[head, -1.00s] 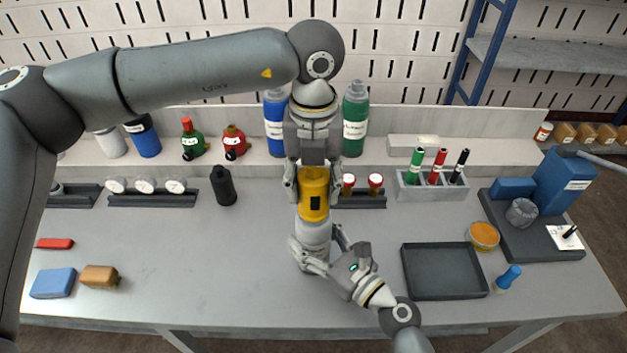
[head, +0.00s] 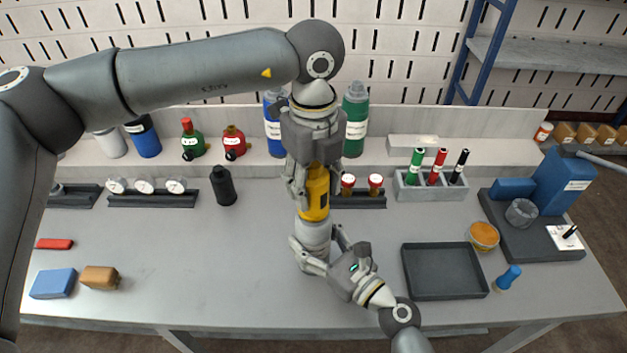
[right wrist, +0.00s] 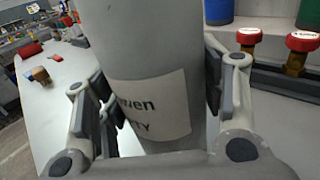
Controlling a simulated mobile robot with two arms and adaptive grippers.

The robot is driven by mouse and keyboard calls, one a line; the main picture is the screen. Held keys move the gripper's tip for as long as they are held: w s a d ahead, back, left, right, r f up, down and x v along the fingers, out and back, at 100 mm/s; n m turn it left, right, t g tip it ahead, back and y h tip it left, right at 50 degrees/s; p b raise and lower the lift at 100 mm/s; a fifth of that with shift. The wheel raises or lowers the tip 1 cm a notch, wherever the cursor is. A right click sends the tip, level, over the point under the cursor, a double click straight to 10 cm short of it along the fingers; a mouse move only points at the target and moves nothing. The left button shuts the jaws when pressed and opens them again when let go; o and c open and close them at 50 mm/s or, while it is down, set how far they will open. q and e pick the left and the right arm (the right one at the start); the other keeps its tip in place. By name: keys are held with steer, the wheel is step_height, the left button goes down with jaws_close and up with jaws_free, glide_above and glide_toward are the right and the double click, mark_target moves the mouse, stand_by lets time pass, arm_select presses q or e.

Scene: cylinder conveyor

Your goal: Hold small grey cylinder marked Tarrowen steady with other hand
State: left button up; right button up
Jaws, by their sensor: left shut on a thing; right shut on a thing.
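The small grey cylinder (head: 314,232) stands upright on the table in the head view. In the right wrist view the grey cylinder (right wrist: 148,70) fills the middle, with a white label partly readable as ending in "en". My right gripper (head: 318,255) is shut around its lower body from the front right. A yellow piece (head: 316,196) with a dark patch sits directly above the cylinder. My left gripper (head: 308,190) comes from above and is shut on the yellow piece. The join between yellow piece and cylinder is partly hidden.
A dark empty tray (head: 443,271) and an orange-topped jar (head: 482,236) lie to the right. A black bottle (head: 223,186) stands left. Red-topped valves (head: 375,182) sit in a rack just behind. The table left of the cylinder is mostly clear.

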arm_select(q)
steer(key=n, duration=0.4)
steer(key=shift+w+a+n, duration=0.1)
steer(key=shift+n, duration=0.3)
steer(key=n, duration=0.6)
steer(key=o, duration=1.1)
steer(key=shift+o, duration=0.2)
steer(key=shift+r, duration=0.1)
